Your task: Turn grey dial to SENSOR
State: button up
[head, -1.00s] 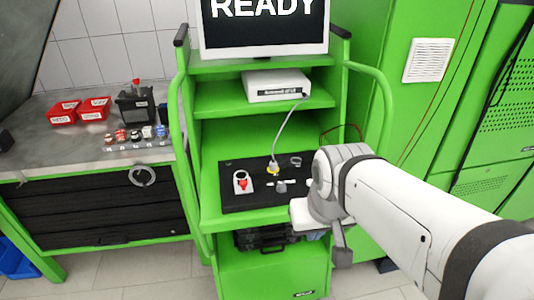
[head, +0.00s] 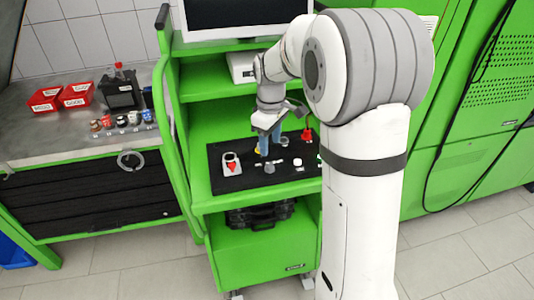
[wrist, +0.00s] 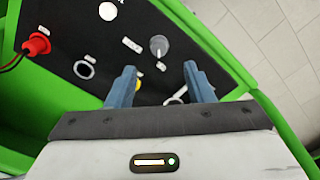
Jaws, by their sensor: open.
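The grey dial (wrist: 158,45) stands on the black panel (wrist: 70,20) in the wrist view, just beyond my fingertips and between their lines. It looks like a round knob with a raised grip; its pointer direction and the nearby label are too small to read. In the head view the grey dial (head: 269,168) sits near the panel's front middle, just below my fingers. My gripper (wrist: 158,70) is open and empty, its two blue fingers apart. In the head view my gripper (head: 268,146) points down over the panel, apart from the dial as far as I can tell.
A red plug (wrist: 37,45) with a cable, a white button (wrist: 108,11) and metal rings (wrist: 85,68) share the panel. A yellow part (wrist: 137,84) shows between my fingers. A red-marked switch (head: 231,165) is at the panel's left. Green cart rails (head: 180,140) flank it.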

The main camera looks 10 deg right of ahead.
aim_at(270, 164)
jog(key=shift+w+f, duration=0.2)
jog(key=shift+f, duration=0.05)
notch_tip(270, 164, down, 8)
jog(key=shift+r+p, duration=0.25)
jog(key=shift+p, duration=0.3)
jog(key=shift+c, duration=0.6)
jog(key=c, duration=0.9)
